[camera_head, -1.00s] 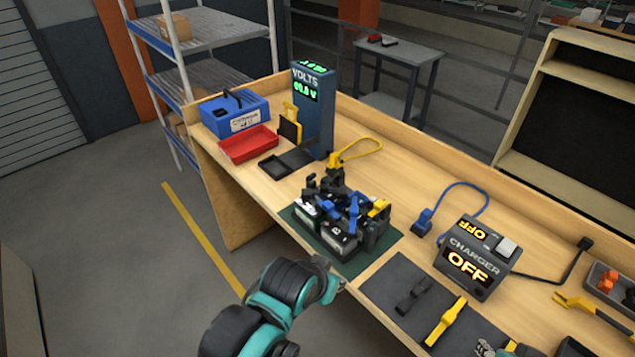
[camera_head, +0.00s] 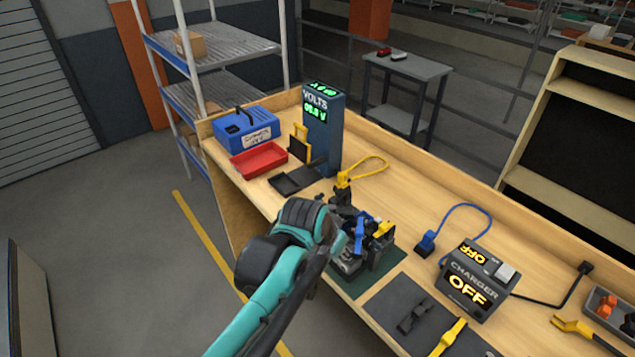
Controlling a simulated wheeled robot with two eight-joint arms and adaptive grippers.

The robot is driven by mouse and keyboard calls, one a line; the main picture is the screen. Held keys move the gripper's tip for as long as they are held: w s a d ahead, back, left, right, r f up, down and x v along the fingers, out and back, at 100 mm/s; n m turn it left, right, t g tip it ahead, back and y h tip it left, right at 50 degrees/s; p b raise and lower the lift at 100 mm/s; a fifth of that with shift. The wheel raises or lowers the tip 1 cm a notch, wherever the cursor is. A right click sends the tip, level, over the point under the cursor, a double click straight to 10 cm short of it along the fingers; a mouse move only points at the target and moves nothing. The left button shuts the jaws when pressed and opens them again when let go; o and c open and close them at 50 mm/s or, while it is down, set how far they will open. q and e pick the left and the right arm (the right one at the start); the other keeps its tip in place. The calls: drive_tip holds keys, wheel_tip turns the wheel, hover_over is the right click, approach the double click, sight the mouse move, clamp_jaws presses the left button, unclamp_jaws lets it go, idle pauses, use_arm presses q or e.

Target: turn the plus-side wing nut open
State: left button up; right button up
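The battery pack (camera_head: 350,266) stands on a dark green mat (camera_head: 383,281) on the workbench, its left part hidden behind my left arm. Blue parts (camera_head: 361,236) and a yellow part (camera_head: 383,229) show on its top. The plus-side wing nut is too small or hidden to make out. My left gripper (camera_head: 339,240) is at the left side of the pack, largely covered by my own wrist. I cannot tell its opening or whether it touches anything. My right gripper is out of view.
A voltmeter tower (camera_head: 323,135), red tray (camera_head: 259,160), black tray (camera_head: 299,178) and blue case (camera_head: 241,129) stand behind the pack. A charger (camera_head: 470,283) reading OFF stands right; a dark mat (camera_head: 385,308) holds tools in front.

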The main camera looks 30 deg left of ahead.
use_arm(q)
drive_tip(key=w+a+r+m+g+p, duration=0.1)
drive_tip(key=w+a+r+p, duration=0.4)
drive_tip(key=w+a, duration=0.35)
drive_tip(key=m+h+p, duration=0.1)
drive_tip(key=m+p, duration=0.1)
drive_tip(key=p, duration=0.3)
approach(317, 196)
drive_tip(key=w, duration=0.2)
drive_tip(key=shift+g, duration=0.3)
drive_tip(key=x, duration=0.2)
drive_tip(key=b+x, duration=0.1)
drive_tip(key=x, duration=0.5)
drive_tip(key=shift+s+d, duration=0.1)
drive_tip(key=shift+s, duration=0.25)
clamp_jaws()
